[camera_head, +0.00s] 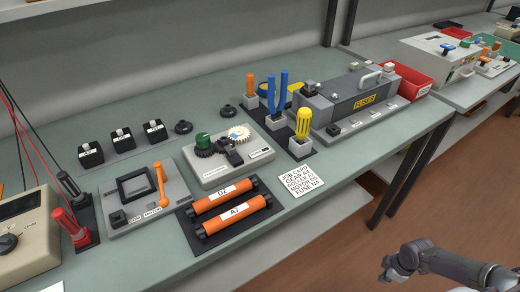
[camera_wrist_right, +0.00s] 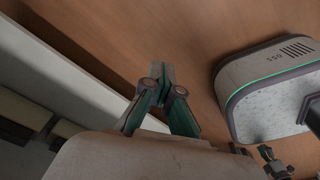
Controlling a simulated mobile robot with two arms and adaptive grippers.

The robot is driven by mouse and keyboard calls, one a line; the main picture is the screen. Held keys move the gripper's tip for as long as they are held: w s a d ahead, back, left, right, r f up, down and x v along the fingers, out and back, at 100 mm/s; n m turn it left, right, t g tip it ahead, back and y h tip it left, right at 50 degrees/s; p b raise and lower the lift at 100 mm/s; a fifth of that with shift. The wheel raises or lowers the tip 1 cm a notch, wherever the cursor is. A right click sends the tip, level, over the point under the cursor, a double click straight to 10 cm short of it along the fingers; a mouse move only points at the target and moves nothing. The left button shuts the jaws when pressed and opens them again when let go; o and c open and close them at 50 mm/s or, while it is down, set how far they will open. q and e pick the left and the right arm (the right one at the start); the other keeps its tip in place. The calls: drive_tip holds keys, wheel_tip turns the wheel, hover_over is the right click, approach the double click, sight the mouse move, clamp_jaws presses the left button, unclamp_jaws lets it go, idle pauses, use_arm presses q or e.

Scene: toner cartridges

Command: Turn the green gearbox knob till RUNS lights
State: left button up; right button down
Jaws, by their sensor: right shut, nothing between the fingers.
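The green knob (camera_head: 203,140) stands on the left part of the light grey gearbox (camera_head: 211,181), on the bench. Dark gears and a cream gear (camera_head: 239,133) sit beside it. A small label with a dark mark (camera_head: 259,153) is at the gearbox's right; its text is too small to read, and I cannot tell whether any light is lit. My right gripper (camera_head: 386,279) is off the bench's front edge, low at the right, far from the knob. In the right wrist view its fingers (camera_wrist_right: 157,72) are together and empty above the floor.
Orange rollers (camera_head: 224,194) lie in front of the gearbox. A motor tester with an orange lever (camera_head: 160,185) is at its left. A yellow-handled tool (camera_head: 303,123) and the grey fuser (camera_head: 350,96) stand at its right. A job card (camera_head: 301,181) lies near the bench edge.

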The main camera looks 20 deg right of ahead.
drive_tip(key=s+a+m+p, duration=0.6)
drive_tip(key=s+a+p, duration=1.2)
drive_tip(key=a, duration=0.7)
drive_tip(key=shift+s+a+m+h, duration=0.3)
drive_tip(key=shift+s+m, duration=0.1)
drive_tip(key=shift+s, duration=1.2)
idle(2.7)
drive_tip(key=shift+a, duration=0.15)
